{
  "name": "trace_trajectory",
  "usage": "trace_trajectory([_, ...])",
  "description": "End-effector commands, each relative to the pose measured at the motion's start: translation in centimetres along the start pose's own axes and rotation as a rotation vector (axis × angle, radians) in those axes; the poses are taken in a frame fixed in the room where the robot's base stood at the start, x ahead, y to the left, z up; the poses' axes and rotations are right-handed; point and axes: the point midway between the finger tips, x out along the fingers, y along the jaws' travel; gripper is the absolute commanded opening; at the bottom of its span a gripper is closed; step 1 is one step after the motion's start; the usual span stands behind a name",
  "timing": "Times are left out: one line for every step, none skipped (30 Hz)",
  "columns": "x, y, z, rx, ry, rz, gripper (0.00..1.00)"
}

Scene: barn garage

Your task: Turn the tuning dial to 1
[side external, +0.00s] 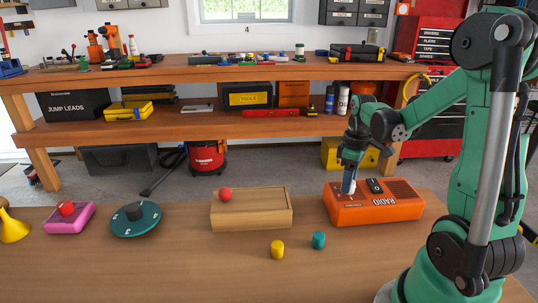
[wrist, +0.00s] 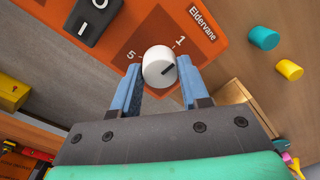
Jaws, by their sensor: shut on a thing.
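The orange radio (side external: 400,207) lies on the near table at the right of the side external view. Its white tuning dial (wrist: 156,60) shows in the wrist view, with a dark pointer line slanting up and right. The printed 1 (wrist: 180,42) is above and right of the dial, and the 5 (wrist: 130,55) is to its left. The pointer line appears to aim below and right of the 1. My gripper (wrist: 158,80) is shut on the dial, one blue finger on each side. In the side external view my gripper (side external: 349,176) reaches down onto the radio's left part.
A black switch (wrist: 88,20) marked 0 sits on the radio beside the dial. A wooden box (side external: 252,212) with a red knob stands left of the radio. Yellow (side external: 277,249) and teal (side external: 318,240) cylinders stand in front.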

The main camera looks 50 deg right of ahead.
Motion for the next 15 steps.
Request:
trace_trajectory([-0.01, -0.04, -0.03, -0.013, 0.000, -0.002, 0.00])
trace_trajectory([-0.01, -0.04, -0.03, -0.021, -0.001, -0.002, 0.00])
trace_trajectory([-0.01, -0.04, -0.03, -0.028, -0.001, -0.002, 0.00])
trace_trajectory([-0.01, -0.04, -0.03, -0.033, -0.001, -0.002, 0.00])
trace_trajectory([-0.01, -0.05, -0.03, -0.037, -0.001, -0.002, 0.00])
trace_trajectory([-0.01, -0.05, -0.04, -0.041, -0.001, -0.002, 0.00])
trace_trajectory([-0.01, -0.05, -0.04, -0.044, -0.001, -0.002, 0.00])
trace_trajectory([-0.01, -0.05, -0.04, -0.046, -0.001, -0.002, 0.00])
trace_trajectory([-0.01, -0.05, -0.04, -0.048, -0.001, -0.002, 0.00])
trace_trajectory([-0.01, -0.05, -0.04, -0.049, -0.001, -0.002, 0.00])
trace_trajectory([-0.01, -0.05, -0.04, -0.049, -0.001, -0.002, 0.00])
trace_trajectory([-0.01, -0.05, -0.04, -0.049, -0.001, -0.002, 0.00])
trace_trajectory([-0.01, -0.04, -0.04, -0.049, -0.001, -0.002, 0.00])
trace_trajectory([-0.01, -0.05, -0.05, -0.049, -0.001, -0.002, 0.00])
trace_trajectory([-0.01, -0.04, -0.05, -0.049, -0.001, -0.002, 0.00])
